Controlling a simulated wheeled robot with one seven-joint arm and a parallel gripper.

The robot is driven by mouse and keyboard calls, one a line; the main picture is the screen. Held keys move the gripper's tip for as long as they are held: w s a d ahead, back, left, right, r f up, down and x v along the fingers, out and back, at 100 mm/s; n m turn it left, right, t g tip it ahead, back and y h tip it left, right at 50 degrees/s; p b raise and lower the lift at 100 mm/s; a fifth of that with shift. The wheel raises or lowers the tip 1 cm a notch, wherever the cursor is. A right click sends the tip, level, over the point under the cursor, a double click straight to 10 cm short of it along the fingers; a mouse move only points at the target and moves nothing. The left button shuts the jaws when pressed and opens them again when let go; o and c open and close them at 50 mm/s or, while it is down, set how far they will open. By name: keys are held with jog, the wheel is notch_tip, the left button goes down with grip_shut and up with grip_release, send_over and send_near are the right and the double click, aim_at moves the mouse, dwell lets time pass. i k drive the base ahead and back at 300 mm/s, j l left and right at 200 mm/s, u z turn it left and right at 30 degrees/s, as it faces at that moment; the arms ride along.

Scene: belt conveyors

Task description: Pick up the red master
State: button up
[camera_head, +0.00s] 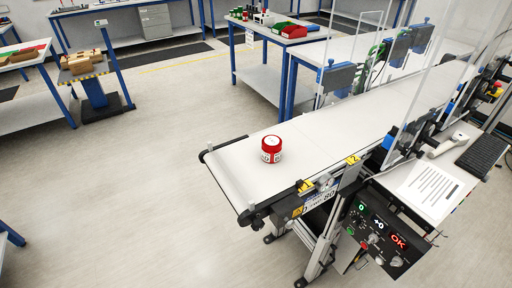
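A small round red container (271,149) with a white top and a white label band stands upright near the front end of a white conveyor belt (236,174). It is the only object on that near part of the belt. My gripper is not visible in this view.
A control box (378,236) with lit displays is mounted at the conveyor's right front. A clear panel (424,90) stands along the belt's right side. Printed paper (432,187), a scanner and a keyboard (484,155) lie to the right. Open floor (150,190) lies left of the conveyor.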

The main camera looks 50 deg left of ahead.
aim_at(271, 147)
jog(key=j+u, duration=0.1)
jog(key=u, duration=1.6)
jog(key=i+l+z, duration=0.15)
jog(key=i+l, duration=0.45)
